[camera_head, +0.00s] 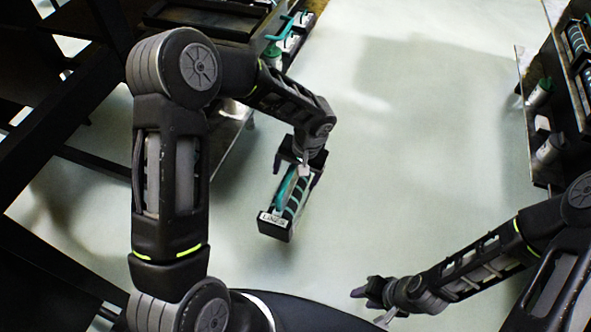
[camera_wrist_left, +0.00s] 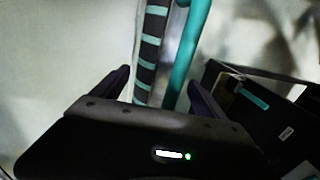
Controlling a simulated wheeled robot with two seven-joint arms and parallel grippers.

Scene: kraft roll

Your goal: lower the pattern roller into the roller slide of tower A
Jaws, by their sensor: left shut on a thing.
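The pattern roller (camera_head: 292,196) is a dark cylinder with teal stripes and a teal handle beside it, in a dark holder with a white label reading "LINES". My left gripper (camera_head: 298,168) is shut on it and holds it out over the pale floor. In the left wrist view the striped roller (camera_wrist_left: 150,55) and teal handle (camera_wrist_left: 190,45) rise between the two fingers. The exact grip contact is hidden. My right gripper (camera_head: 364,291) is low in the head view, apart from everything; its jaw state is unclear. I cannot tell which structure is tower A, and no roller slide is clearly visible.
A dark unit with a teal frame and white bottles (camera_head: 288,44) stands at the upper left, behind my left arm. A rack (camera_head: 560,110) at the right edge holds striped rollers and bottles. A dark box (camera_wrist_left: 250,110) shows in the left wrist view. The middle floor is clear.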

